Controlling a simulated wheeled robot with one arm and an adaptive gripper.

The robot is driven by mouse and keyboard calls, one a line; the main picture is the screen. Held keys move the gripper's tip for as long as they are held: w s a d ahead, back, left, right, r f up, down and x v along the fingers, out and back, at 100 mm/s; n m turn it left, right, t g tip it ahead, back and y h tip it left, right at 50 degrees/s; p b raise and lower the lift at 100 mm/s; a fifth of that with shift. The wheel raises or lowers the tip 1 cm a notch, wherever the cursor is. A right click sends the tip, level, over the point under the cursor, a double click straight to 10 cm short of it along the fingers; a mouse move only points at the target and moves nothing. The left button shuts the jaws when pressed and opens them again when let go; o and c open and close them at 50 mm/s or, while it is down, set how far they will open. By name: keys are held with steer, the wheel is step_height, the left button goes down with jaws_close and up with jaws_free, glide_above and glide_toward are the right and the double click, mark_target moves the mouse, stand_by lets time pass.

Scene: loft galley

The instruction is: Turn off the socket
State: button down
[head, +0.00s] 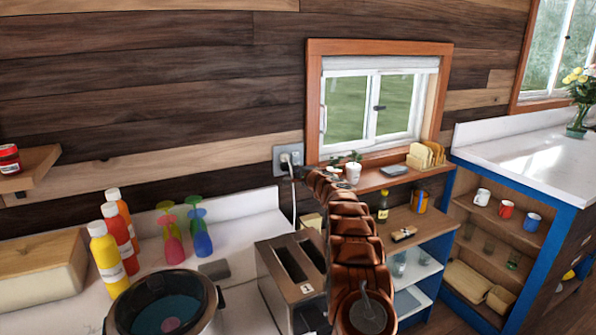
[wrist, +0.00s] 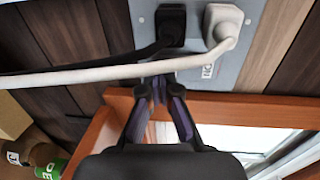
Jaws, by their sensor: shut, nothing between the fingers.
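The socket (head: 281,163) is a grey plate on the wood wall, left of the small window. In the wrist view the socket plate (wrist: 252,62) fills the top, with a black plug (wrist: 170,24) and a white plug (wrist: 222,22) in it. A small marked piece (wrist: 208,72) shows on the plate below the white plug; I cannot tell its switch position. My gripper (wrist: 159,88) is shut and empty, its tips at the plate's lower edge by the white cord. I cannot tell whether they touch it.
A white cord (wrist: 85,75) crosses in front of the plate. The orange window frame (wrist: 235,106) is close beside my fingers. A toaster (head: 291,273), several bottles (head: 107,258) and a pot (head: 166,300) stand on the counter below. A shelf (head: 375,180) under the window holds a white cup.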

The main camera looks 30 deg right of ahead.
steer(key=shift+w+f, duration=0.1)
steer(key=shift+w, duration=0.25)
steer(key=shift+f+b, duration=0.15)
steer(key=shift+b, duration=0.25)
